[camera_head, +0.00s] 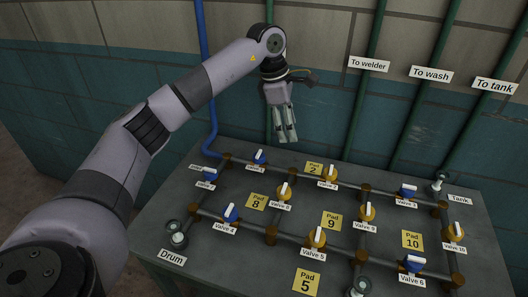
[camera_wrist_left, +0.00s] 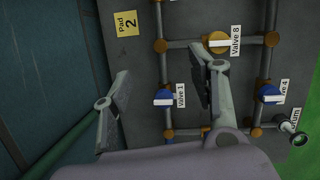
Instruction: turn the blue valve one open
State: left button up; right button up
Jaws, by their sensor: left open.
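The blue valve labelled Valve 1 (camera_head: 260,157) sits on the back pipe at the left of the grey bench, with a white handle. In the left wrist view Valve 1 (camera_wrist_left: 163,93) has its white handle lying across its pipe. My left gripper (camera_head: 288,138) hangs above the bench's back edge, right of Valve 1 in the head view, fingers pointing down. In the left wrist view the gripper (camera_wrist_left: 165,75) has its two fingers wide apart and nothing between them is held; Valve 1 appears between them, apart from both. My right gripper is not in view.
Several other blue and yellow valves stand on the pipe grid, including yellow Valve 2 (camera_head: 330,172) and blue Valve 4 (camera_head: 231,212). The yellow Pad 2 plate (camera_head: 314,168) lies beside it. A blue pipe (camera_head: 207,80) and green pipes climb the wall behind.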

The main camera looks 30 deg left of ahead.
pick_arm(q)
jog(key=s+a+r+n+y, duration=0.1)
jog(key=a+r+y, duration=0.2)
jog(key=a, duration=0.6)
jog(key=g+p, duration=0.1)
jog(key=p, duration=0.2)
send_near(259, 153)
jog(key=f, duration=0.9)
jog(key=shift+w+a+f, duration=0.2)
jog(key=shift+w+f, duration=0.1)
jog(key=shift+f, duration=0.05)
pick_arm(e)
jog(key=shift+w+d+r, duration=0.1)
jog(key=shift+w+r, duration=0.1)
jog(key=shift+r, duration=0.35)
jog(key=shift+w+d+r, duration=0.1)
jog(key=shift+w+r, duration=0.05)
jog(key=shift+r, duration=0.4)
pick_arm(q)
jog(key=shift+c, duration=0.5)
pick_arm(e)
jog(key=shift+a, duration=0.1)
pick_arm(q)
jog(key=shift+c, duration=0.7)
jog(key=c, duration=0.9)
